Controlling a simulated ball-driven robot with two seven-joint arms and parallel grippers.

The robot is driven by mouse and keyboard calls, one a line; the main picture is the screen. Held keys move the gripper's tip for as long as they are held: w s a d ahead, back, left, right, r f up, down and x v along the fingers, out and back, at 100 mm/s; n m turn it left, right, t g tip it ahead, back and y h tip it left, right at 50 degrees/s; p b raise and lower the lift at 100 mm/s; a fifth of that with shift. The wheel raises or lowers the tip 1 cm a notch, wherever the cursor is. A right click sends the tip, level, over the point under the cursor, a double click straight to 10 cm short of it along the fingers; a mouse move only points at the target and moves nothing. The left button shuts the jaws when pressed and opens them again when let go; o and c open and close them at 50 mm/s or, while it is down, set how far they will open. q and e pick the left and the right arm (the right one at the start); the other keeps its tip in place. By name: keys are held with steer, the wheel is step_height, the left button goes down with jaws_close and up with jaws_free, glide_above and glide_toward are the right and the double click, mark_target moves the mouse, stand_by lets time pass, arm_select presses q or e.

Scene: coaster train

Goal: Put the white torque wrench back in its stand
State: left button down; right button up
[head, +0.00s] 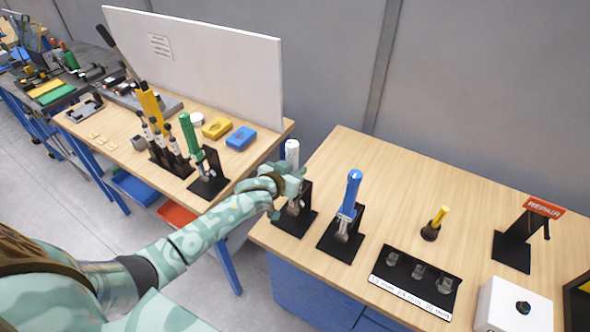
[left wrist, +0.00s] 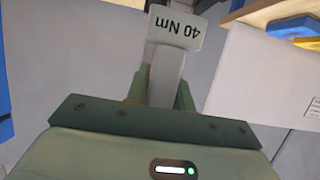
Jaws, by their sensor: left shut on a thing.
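The white torque wrench (head: 292,152) stands roughly upright, its white handle above my left gripper (head: 289,187). My left gripper is shut on the wrench below the handle. The black stand (head: 297,222) is right below and behind the gripper at the left edge of the near table. The wrench's lower end appears in front of the stand; the hand hides whether it is seated. In the left wrist view a grey shaft (left wrist: 163,85) sits between the fingers, by a white tag (left wrist: 176,27) reading 40 Nm, upside down. My right gripper is not in view.
A blue wrench (head: 350,192) stands in its own stand just right. A socket tray (head: 414,280), a yellow-handled tool (head: 435,223), a REPAIR stand (head: 514,244) and a white box (head: 512,305) are further right. A green wrench (head: 190,135) stands on the left table.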

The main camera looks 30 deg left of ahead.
arm_select(q)
steer(key=shift+f+b, duration=0.45)
steer(key=shift+f, duration=0.15)
stand_by(0.5)
